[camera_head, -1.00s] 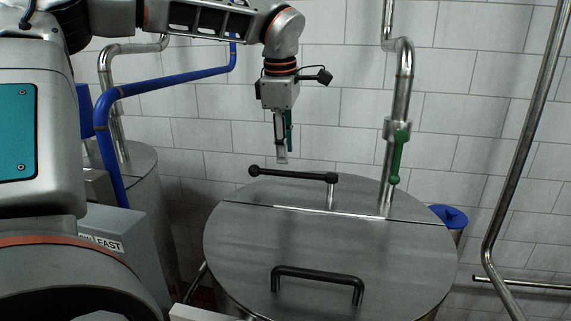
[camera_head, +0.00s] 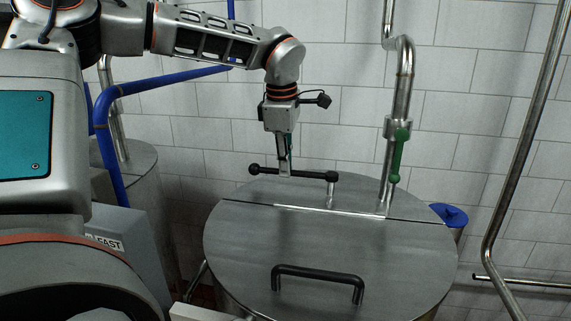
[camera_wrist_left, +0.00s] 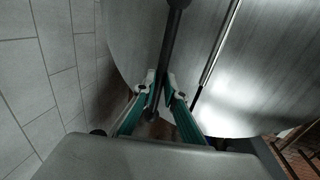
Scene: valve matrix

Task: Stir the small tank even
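The small tank (camera_head: 235,243) is a round steel vessel with a flat lid. A black crank bar (camera_head: 308,175) with knobbed ends sits on a short steel post on the lid's far side. My left gripper (camera_head: 285,173) points down at the bar, between its left knob and the post. In the left wrist view, the fingertips (camera_wrist_left: 160,82) lie close against both sides of the bar (camera_wrist_left: 172,42) and appear shut on it. The contact itself is partly hidden. My right gripper is not in view.
A black lid handle (camera_head: 318,274) stands up at the front of the lid. A steel pipe with a green valve lever (camera_head: 398,155) rises at the lid's back right. A blue pipe (camera_head: 170,80) runs behind my left arm. A grey box marked FAST (camera_head: 125,245) stands left.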

